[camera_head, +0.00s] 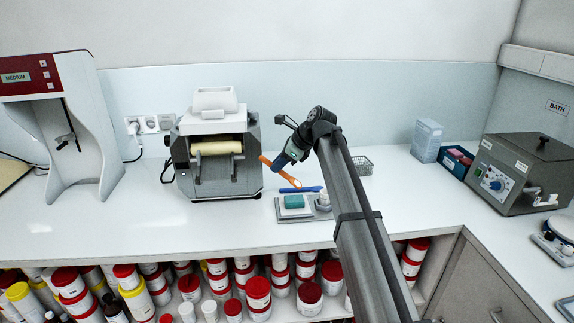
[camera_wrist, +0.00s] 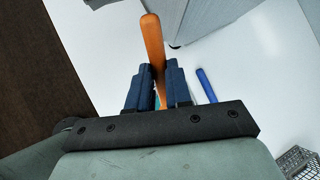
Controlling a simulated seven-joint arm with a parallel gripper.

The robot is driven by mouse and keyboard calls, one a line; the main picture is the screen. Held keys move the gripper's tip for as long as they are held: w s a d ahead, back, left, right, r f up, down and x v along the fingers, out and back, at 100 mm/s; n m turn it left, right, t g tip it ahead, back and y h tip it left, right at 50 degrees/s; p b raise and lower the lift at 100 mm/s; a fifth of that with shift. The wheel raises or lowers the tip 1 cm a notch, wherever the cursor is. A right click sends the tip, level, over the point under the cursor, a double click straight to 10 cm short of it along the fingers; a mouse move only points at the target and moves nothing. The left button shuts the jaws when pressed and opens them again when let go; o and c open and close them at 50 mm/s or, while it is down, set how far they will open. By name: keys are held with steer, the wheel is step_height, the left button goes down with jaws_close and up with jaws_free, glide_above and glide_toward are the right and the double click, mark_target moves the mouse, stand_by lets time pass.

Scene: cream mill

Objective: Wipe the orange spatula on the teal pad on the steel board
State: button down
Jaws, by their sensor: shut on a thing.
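My gripper (camera_head: 281,159) is above the counter, to the right of the mill, with its fingers pointing down and left. It is shut on the orange spatula (camera_head: 279,171), which slants across the fingers in the head view. In the wrist view the spatula (camera_wrist: 152,45) sticks up from between the two dark blue fingers (camera_wrist: 153,88). In the wrist view only a sliver of teal shows between the fingers.
A blue tool (camera_head: 301,189) lies just behind the teal pad; it also shows in the wrist view (camera_wrist: 206,85). The grey mill (camera_head: 217,180) stands left of my gripper. A wire basket (camera_head: 358,166) is behind my arm. The counter front left is clear.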

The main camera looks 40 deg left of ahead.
steer(key=s+d+n+g+h, duration=0.1)
steer(key=n, duration=0.2)
steer(key=s+d+n+g+h, duration=0.1)
steer(key=n+g, duration=0.1)
steer(key=n, duration=0.1)
steer(key=s+n+g+h, duration=0.1)
steer(key=n+h, duration=0.1)
steer(key=n, duration=0.1)
steer(key=shift+s+d+r, duration=0.35)
steer(key=shift+s+d, duration=0.05)
steer(key=shift+f, duration=0.1)
steer(key=shift+f, duration=2.2)
steer(key=shift+f, duration=0.35)
steer(key=shift+s, duration=0.1)
steer(key=shift+s+a, duration=0.2)
steer(key=shift+s, duration=0.45)
